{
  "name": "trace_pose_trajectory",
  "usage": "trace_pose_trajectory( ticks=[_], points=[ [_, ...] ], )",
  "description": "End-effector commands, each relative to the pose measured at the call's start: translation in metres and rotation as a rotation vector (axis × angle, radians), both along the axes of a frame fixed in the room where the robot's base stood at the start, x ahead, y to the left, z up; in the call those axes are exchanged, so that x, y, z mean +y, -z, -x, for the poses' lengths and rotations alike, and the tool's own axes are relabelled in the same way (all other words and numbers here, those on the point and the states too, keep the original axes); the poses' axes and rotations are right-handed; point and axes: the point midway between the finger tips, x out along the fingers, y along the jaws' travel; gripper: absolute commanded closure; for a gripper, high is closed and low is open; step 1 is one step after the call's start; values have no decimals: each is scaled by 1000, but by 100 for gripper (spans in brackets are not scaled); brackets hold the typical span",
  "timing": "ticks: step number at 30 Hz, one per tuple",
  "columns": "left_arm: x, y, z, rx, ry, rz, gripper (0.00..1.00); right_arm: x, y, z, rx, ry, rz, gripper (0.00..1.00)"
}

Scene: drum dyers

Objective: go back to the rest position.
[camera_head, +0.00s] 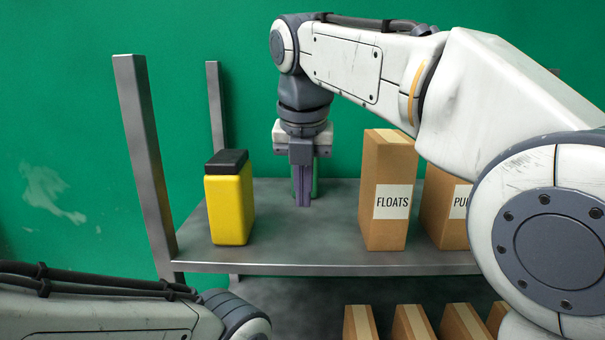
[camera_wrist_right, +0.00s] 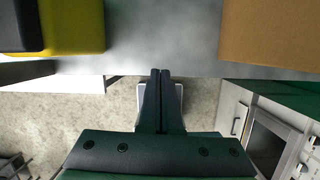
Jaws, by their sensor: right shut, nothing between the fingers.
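My right gripper (camera_head: 303,198) hangs pointing down over the upper metal shelf, between a yellow container and a cardboard box. Its fingers are shut together and empty; they also show closed in the right wrist view (camera_wrist_right: 160,73). The arm reaches in from the right. My left arm shows only at the lower left of the head view, and its gripper is out of the picture. A narrow green shape shows behind the right fingers; I cannot tell what it is.
The yellow container (camera_head: 229,208) with a black cap stands left on the shelf (camera_head: 300,257). The box marked FLOATS (camera_head: 388,180) stands right, with another box (camera_head: 442,208) partly behind my arm. Several cartons (camera_head: 412,322) sit below. Metal posts (camera_head: 146,160) rise at left.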

Motion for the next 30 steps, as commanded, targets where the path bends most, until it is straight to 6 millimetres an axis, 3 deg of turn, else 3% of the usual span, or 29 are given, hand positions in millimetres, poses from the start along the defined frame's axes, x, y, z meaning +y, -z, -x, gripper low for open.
trace_pose_trajectory(
  ticks=[8,17,23,30],
  points=[
    [0,15,0,0,-1,0,50,8,34,14,26,164,-59,100],
    [0,39,0,1,-2,-1,50,10,96,43,79,507,-165,100],
    [0,68,0,1,-3,-1,50,8,172,86,146,929,-268,100],
    [0,107,0,1,-5,-1,50,-8,282,157,227,1599,-363,100]
  ],
)
